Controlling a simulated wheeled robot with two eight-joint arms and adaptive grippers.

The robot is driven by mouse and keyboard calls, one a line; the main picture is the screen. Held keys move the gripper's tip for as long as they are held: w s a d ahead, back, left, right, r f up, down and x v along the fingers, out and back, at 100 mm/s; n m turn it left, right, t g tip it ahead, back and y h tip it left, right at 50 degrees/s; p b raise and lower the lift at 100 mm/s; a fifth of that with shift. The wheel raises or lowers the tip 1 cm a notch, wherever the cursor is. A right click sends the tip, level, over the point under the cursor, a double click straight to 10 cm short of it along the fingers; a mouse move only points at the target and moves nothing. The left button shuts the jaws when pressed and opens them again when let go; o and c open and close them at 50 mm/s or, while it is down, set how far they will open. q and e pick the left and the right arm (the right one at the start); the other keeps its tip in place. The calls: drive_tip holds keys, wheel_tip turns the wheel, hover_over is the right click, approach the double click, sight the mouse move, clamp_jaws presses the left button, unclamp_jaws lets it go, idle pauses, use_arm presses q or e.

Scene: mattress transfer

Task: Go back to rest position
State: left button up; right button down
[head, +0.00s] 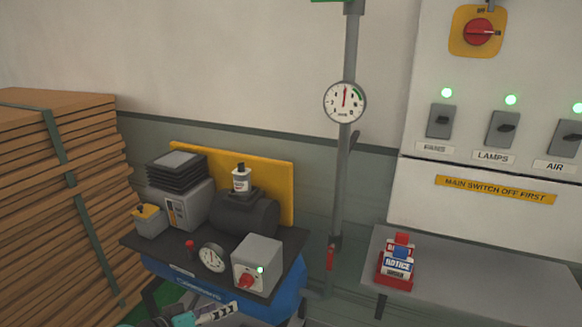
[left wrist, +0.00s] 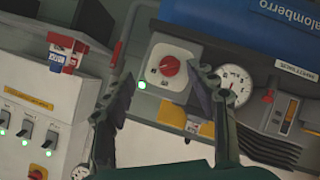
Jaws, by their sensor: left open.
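My left gripper (head: 215,313) shows at the bottom edge of the head view, in front of the blue compressor, partly cut off by the frame. In the left wrist view its two dark fingers (left wrist: 160,82) are spread apart and nothing is between them. Beyond them, in that view, is the grey control box (left wrist: 170,68) with a red knob and a lit green lamp. The box also shows in the head view (head: 259,250), above and to the right of the gripper. I cannot tell the exact gap to it. My right gripper is in neither view.
The blue compressor (head: 288,292) carries a round gauge (head: 212,258) and a dark motor. A stack of wooden boards (head: 50,190) stands left. A grey pipe (head: 348,180) rises behind.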

use_arm(q)
drive_tip(key=s+d+g+y, duration=0.3)
drive_tip(key=s+y, duration=0.3)
drive_tip(key=s, duration=0.8)
drive_tip(key=shift+s+d+y, duration=0.3)
